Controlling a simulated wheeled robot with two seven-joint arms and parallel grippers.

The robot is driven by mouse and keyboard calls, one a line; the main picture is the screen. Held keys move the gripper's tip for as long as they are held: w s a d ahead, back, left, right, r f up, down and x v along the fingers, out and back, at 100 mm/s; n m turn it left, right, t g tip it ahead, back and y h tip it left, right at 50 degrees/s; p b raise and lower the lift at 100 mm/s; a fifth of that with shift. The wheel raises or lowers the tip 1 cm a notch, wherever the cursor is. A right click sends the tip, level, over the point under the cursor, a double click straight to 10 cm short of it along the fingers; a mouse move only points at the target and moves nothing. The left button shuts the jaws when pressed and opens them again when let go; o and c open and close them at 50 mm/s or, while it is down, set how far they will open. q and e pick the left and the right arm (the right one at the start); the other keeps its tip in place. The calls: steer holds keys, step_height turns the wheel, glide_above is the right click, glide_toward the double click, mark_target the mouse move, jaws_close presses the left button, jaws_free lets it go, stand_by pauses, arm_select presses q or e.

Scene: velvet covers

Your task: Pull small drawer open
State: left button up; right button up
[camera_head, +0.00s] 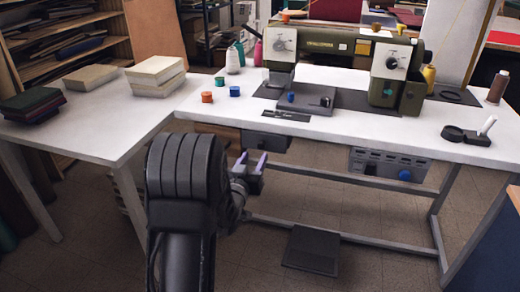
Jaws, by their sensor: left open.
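A small dark grey drawer (266,141) hangs under the front edge of the white sewing table. It looks shut, though its inside cannot be seen from here. My left gripper (252,164) reaches in from the lower left, with purple finger pads. It is open and empty, in front of and just below the drawer in the picture. I cannot tell whether it touches the drawer. My left arm hides the area to the lower left of the drawer. My right gripper is out of view.
The white table (350,128) carries a green sewing machine (335,45) and thread spools (207,97). A control box (389,165) hangs under the table at right, and a dark pedal (311,250) lies on the floor. Books (155,76) lie at left.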

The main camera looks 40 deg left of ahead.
mark_target(260, 147)
arm_select(q)
steer(key=x, duration=0.7)
steer(key=shift+b, duration=0.4)
steer(key=shift+c, duration=0.4)
jaws_close()
stand_by(0.5)
